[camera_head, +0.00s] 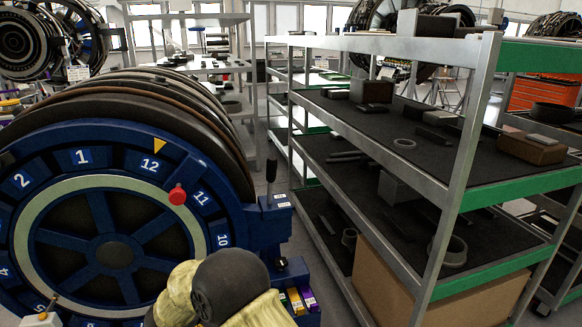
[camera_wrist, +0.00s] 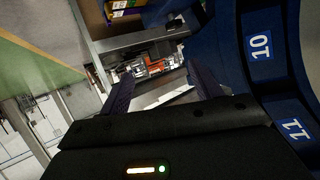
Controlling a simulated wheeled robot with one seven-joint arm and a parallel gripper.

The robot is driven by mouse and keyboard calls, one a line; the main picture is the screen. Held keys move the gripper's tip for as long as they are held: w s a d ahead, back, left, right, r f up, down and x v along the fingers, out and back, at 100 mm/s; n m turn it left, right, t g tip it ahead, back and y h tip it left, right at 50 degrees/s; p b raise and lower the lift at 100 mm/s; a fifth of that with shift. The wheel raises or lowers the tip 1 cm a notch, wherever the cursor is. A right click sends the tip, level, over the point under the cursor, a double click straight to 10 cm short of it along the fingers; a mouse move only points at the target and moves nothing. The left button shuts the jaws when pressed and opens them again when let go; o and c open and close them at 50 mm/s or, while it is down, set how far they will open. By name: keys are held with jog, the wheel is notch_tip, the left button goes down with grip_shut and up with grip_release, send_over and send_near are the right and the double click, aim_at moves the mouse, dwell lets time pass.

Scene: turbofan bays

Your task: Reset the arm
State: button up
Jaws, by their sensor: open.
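My gripper (camera_wrist: 159,70) shows in the wrist view with its two dark fingers spread apart. Nothing is held between them. Beyond the fingertips are a grey ledge and small orange and metal parts, too small to make out. The blue numbered ring (camera_wrist: 262,75) is close on the right of the gripper, with labels 10 and 11 turned on their side. In the head view, my arm (camera_head: 232,285) shows at the bottom centre, in front of the lower right of the blue numbered wheel (camera_head: 75,133). My gripper is not visible in the head view.
A grey metal rack (camera_head: 467,170) with dark shelves of boxes and rings stands at the right. A lever box (camera_head: 273,215) is fixed beside the wheel. A red knob (camera_head: 177,195) sits near label 11. A strip of floor runs between wheel and rack.

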jog(key=w+d+r+n+t+y, duration=0.1)
jog(key=w+d+r+n+y, duration=0.45)
jog(key=d+r+y, duration=0.35)
jog(key=s+d+f+n+g+h, duration=0.15)
jog(key=s+d+g, duration=0.35)
jog(key=s+d, duration=0.7)
jog(key=s+d+f+n+g+y, duration=0.1)
jog(key=s+d+f+n+g, duration=0.2)
jog(key=s+d, duration=0.85)
notch_tip(320, 180, up, 12)
jog(key=s+a+m+g+p, duration=0.1)
jog(key=s+a+p, duration=0.1)
jog(key=p, duration=1)
jog(key=shift+s+a+r, duration=0.2)
jog(key=shift+s+a, duration=0.1)
jog(key=shift+h, duration=0.25)
